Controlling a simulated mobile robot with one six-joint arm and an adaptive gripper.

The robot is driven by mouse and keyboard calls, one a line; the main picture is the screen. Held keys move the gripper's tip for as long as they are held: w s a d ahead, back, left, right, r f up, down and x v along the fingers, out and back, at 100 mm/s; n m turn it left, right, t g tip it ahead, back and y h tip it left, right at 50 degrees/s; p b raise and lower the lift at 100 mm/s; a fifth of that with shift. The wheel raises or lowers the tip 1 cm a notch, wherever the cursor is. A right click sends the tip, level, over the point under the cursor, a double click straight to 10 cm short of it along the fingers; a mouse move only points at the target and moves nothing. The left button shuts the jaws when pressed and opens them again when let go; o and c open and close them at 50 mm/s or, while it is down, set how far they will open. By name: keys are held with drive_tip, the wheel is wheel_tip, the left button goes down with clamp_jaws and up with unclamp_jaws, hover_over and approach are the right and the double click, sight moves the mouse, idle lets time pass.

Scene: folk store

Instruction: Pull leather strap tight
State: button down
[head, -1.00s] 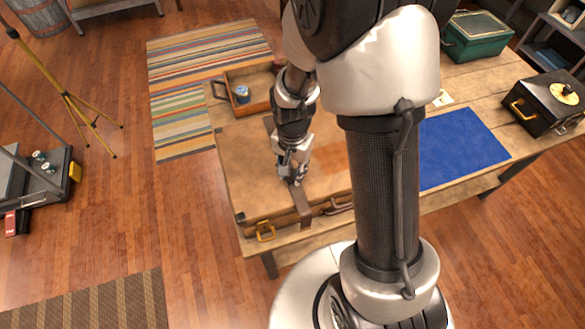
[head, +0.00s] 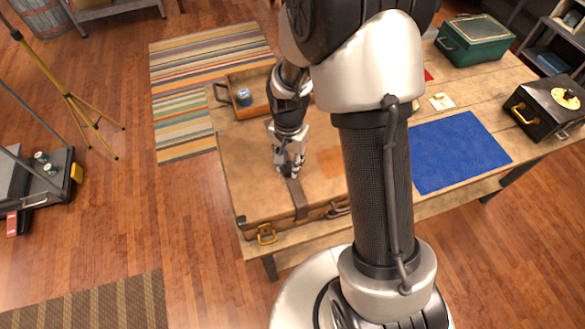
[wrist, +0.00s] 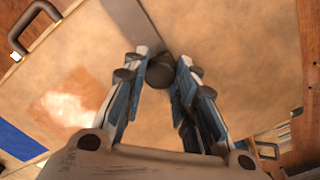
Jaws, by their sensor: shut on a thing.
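A tan leather suitcase (head: 250,165) lies flat on the wooden table, with a brass latch (head: 266,236) on its front edge. A brown leather strap (head: 299,198) runs over the lid from my gripper (head: 289,172) to the front edge. My gripper is low over the middle of the lid. In the wrist view my gripper (wrist: 167,62) is shut on the strap, whose dark rounded part (wrist: 160,71) shows between the fingertips. The suitcase lid (wrist: 245,70) fills most of that view. The strap's far part is hidden behind my arm in the head view.
An open tray (head: 262,105) with a blue tin (head: 244,97) stands behind the suitcase. A blue mat (head: 455,150) lies to the right, near a black box (head: 545,105) and a green box (head: 475,42). My arm hides part of the table.

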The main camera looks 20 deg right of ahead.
drive_tip(key=shift+w+r, duration=0.1)
drive_tip(key=shift+w, duration=0.15)
drive_tip(key=c, duration=1.2)
unclamp_jaws()
drive_tip(key=shift+c, duration=0.2)
wheel_tip(320, 180, up, 12)
drive_tip(key=shift+s, duration=0.1)
